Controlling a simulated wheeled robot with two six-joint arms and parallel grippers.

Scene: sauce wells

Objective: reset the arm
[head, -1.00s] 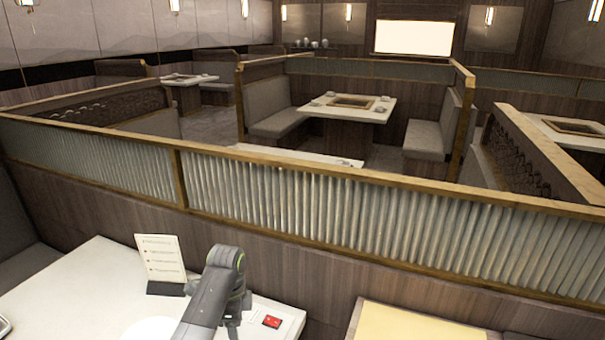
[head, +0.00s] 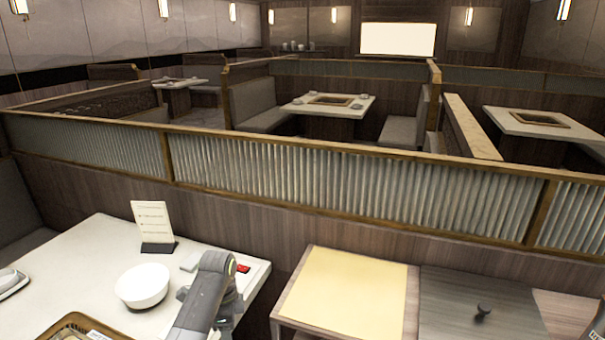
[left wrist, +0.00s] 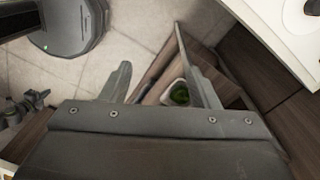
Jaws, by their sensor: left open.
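My left gripper (left wrist: 157,78) is open in the left wrist view, its two fingers spread with nothing held between them. It points down over the tiled floor and the edge of a wooden piece of furniture. A small white container with something green in it (left wrist: 179,94) shows beyond the fingers, partly hidden by the right-hand one. In the head view a grey arm link of mine (head: 205,295) reaches over the white table (head: 85,275); its gripper is hidden.
On the table are a white bowl (head: 143,286), a menu stand (head: 153,224), a red item (head: 243,268) and a grill frame (head: 72,325). A counter with a yellow panel (head: 350,290) and a dark knob (head: 482,310) stands to the right. A ribbed partition (head: 300,180) runs behind.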

